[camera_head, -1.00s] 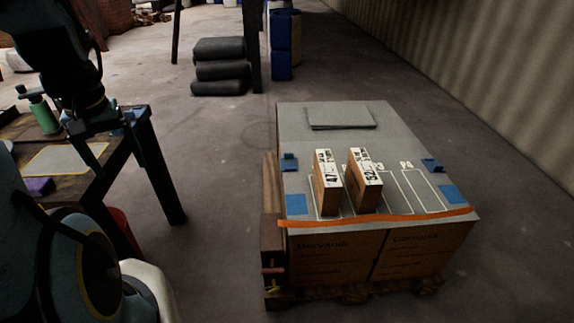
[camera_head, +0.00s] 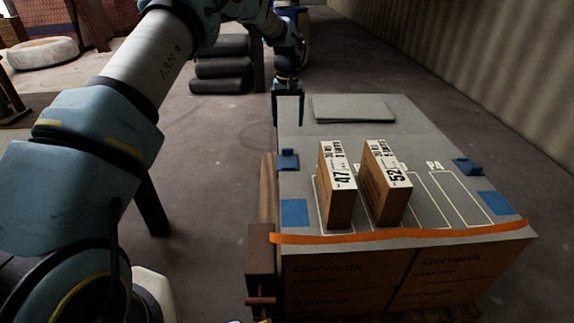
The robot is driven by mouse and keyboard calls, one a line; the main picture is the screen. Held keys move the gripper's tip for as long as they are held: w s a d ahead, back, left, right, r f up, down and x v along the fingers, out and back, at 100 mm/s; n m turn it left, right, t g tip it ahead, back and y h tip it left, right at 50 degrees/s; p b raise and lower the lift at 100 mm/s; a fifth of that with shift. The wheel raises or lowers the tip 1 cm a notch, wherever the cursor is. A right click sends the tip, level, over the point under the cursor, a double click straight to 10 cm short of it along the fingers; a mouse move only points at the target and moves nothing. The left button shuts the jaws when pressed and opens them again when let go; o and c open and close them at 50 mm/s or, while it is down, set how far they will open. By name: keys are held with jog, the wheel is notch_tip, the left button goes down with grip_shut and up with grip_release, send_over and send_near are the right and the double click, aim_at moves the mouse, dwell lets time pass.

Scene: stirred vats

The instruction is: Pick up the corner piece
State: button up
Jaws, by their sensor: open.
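Two small dark-blue raised pieces look like the corner pieces; which one is meant I cannot tell. The left blue piece (camera_head: 287,160) sits at the left edge of the grey sheet (camera_head: 350,160) on top of the carton stack. The right blue piece (camera_head: 467,166) sits near the opposite edge. My gripper (camera_head: 288,120) points down with its two fingers apart and nothing visible between them. In the picture it is just above the left blue piece, apart from it. Its exact height over the sheet is hard to tell.
Two upright cartons marked 47 (camera_head: 337,187) and 52 (camera_head: 386,185) stand in outlined slots. The slots to their right are empty. A grey slab (camera_head: 352,108) lies at the back. Flat blue squares (camera_head: 294,212) mark the front corners. An orange strap (camera_head: 400,234) crosses the front edge.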

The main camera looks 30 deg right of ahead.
send_over(288, 149)
notch_tip(288, 149, down, 5)
jog(key=shift+d+f, duration=0.1)
jog(key=shift+f, duration=2.8)
grip_shut()
